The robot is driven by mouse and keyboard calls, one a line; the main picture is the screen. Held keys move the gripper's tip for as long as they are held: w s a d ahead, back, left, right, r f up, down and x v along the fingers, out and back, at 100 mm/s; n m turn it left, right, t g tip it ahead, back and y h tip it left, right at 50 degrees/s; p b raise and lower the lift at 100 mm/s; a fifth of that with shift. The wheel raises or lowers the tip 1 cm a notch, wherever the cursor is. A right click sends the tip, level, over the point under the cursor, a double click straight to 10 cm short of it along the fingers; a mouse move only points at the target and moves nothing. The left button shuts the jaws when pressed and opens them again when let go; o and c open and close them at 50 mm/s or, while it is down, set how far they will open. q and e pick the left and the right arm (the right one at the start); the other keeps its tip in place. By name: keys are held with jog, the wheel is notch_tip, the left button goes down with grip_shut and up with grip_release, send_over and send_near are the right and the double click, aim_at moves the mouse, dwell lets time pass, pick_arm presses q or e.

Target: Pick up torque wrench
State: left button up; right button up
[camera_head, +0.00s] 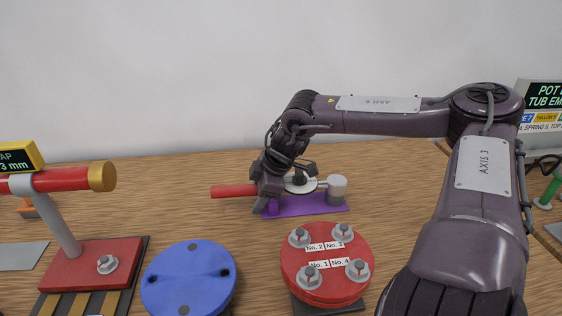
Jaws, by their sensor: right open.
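The torque wrench has a red handle (234,191) that points left, with a pale round dial and a grey cylindrical end at the right. It lies level over a purple holder (320,205) on the wooden table. My right gripper (280,190) is open at the wrench, over the part between the red handle and the dial. It hides that part, and I cannot tell whether the fingers touch it. My left gripper is not in view.
In front stand a blue round flange (188,278) and a red round flange (325,262) with several bolts numbered on labels. At left, a red pipe (55,180) stands on a post over a red base plate. A sign and green part are at far right. The table behind is clear.

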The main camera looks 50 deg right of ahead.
jog(key=shift+c, duration=0.4)
grip_shut()
jog(key=shift+w+r, duration=0.1)
jog(key=shift+r, duration=0.1)
jog(key=shift+r, duration=0.25)
notch_tip(320, 180, up, 19)
jog(key=shift+r, duration=0.15)
dwell(0.5)
